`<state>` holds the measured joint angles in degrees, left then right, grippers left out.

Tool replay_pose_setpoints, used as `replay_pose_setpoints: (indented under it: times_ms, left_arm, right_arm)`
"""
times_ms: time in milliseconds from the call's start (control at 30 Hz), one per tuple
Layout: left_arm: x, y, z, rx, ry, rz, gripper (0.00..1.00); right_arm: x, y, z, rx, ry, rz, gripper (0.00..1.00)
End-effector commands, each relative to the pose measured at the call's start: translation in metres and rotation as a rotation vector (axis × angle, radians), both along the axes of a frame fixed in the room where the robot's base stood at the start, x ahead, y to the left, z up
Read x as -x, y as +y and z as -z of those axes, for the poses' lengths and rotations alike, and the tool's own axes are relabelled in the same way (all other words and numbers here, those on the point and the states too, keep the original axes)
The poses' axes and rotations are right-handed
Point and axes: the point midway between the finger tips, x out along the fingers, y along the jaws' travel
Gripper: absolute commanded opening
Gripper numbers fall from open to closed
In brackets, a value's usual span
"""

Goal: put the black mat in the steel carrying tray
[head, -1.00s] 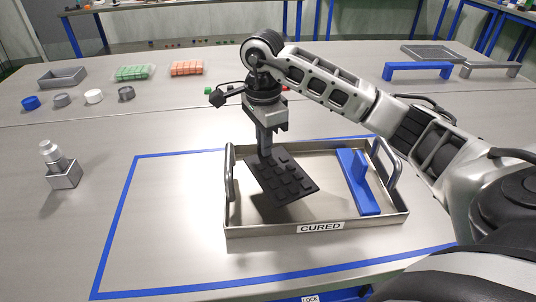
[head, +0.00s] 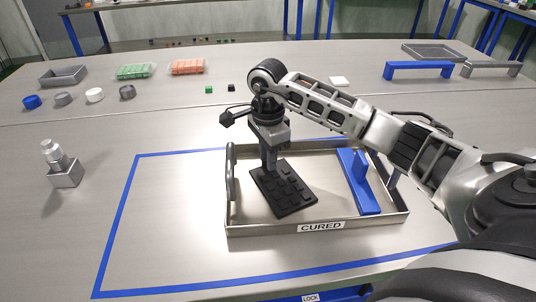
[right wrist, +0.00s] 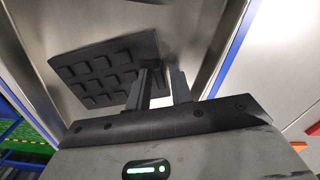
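The black mat (head: 285,189), a dark slab with raised square blocks, is inside the steel carrying tray (head: 230,212), which is labelled CURED. It lies nearly flat in the tray's left half, apparently on the floor. My right gripper (head: 269,168) points down at the mat's back-left edge. In the right wrist view its two fingers (right wrist: 163,85) stand a little apart with a dark part of the mat (right wrist: 105,68) between them, so it looks shut on the mat. My left gripper is not in view.
A blue upright piece on a base (head: 362,185) stands in the tray's right side. Blue tape (head: 120,220) outlines an area around the tray. A metal block with a knob (head: 64,172) stands at left. Small caps (head: 94,96) and a grey bin (head: 62,77) are farther back.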

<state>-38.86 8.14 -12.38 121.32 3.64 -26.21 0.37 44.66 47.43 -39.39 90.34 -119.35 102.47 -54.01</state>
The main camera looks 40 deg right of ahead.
Motion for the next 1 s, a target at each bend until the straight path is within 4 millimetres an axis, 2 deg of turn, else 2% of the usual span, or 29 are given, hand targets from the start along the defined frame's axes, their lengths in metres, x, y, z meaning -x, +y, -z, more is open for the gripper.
replay_pose_setpoints:
  times_ms: [267,433,567,800,1000]
  left_arm:
    - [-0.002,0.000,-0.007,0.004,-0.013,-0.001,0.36]
    - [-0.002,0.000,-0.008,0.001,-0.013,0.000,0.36]
    - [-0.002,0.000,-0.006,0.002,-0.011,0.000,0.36]
    - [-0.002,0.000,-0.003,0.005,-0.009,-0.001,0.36]
    - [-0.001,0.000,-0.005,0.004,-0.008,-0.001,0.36]
  right_arm:
    - [0.000,0.000,-0.001,0.000,0.000,0.000,0.30]
    - [-0.001,0.000,-0.011,0.001,-0.003,0.000,0.30]
    - [-0.001,-0.001,-0.034,0.002,-0.006,0.000,0.30]
    - [-0.001,0.000,-0.087,0.000,-0.005,-0.001,0.30]
    - [-0.001,0.000,-0.116,0.000,-0.002,0.001,0.30]
